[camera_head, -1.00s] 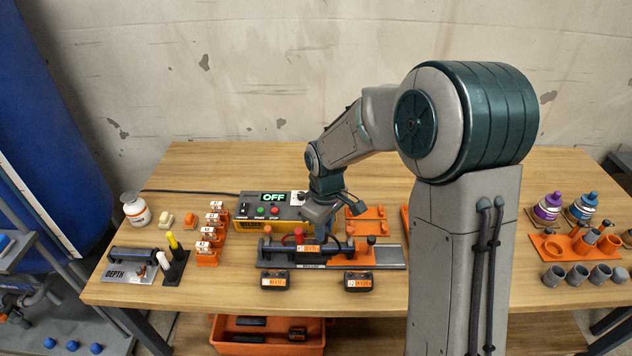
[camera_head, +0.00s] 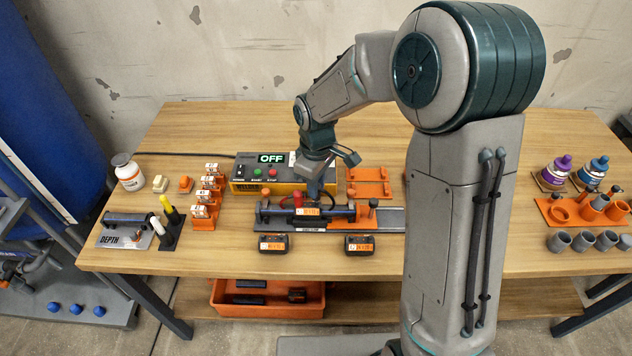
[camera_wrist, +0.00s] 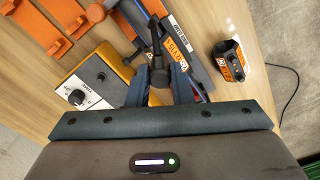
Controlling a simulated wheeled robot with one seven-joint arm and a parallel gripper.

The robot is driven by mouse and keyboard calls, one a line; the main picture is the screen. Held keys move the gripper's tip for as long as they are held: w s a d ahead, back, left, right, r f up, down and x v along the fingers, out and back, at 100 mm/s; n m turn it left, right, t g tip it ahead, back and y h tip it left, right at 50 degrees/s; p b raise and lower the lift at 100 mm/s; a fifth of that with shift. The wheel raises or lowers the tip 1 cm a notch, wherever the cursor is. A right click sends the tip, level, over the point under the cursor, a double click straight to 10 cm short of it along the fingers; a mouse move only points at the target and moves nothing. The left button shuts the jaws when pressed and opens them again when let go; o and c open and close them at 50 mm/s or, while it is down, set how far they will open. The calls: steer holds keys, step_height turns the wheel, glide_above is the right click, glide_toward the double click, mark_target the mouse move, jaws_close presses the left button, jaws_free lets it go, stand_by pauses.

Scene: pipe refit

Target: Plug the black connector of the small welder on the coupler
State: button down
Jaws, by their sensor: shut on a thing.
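My gripper (camera_head: 316,188) is shut on the black connector (camera_wrist: 158,76), which shows between the fingers in the wrist view. A dark cable runs up from it. The connector is close to the coupler (camera_head: 307,211), a dark sleeve with an orange label on the pipe; its label shows in the wrist view (camera_wrist: 180,57). Whether the connector is seated on a terminal cannot be told. A red connector (camera_head: 298,199) stands upright at the coupler's left. The small welder (camera_head: 240,187) is a yellow box behind the jig, its display reading OFF; its dial side shows in the wrist view (camera_wrist: 75,97).
The pipe lies in an orange-clamped jig (camera_head: 390,219). Two loose labelled black pieces (camera_head: 273,243) (camera_head: 359,245) sit in front. Orange numbered holders (camera_head: 204,211) stand left, and an orange rack (camera_head: 369,183) lies behind.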

steer(key=shift+f, duration=0.35)
stand_by(0.7)
steer(key=shift+f+b, duration=0.45)
steer(key=shift+b, duration=0.1)
steer(key=shift+f, duration=0.3)
steer(key=shift+f+b, duration=0.3)
steer(key=shift+b, duration=0.1)
stand_by(0.6)
steer(key=c, duration=1)
jaws_free()
steer(key=shift+c, duration=0.2)
steer(key=shift+r, duration=0.15)
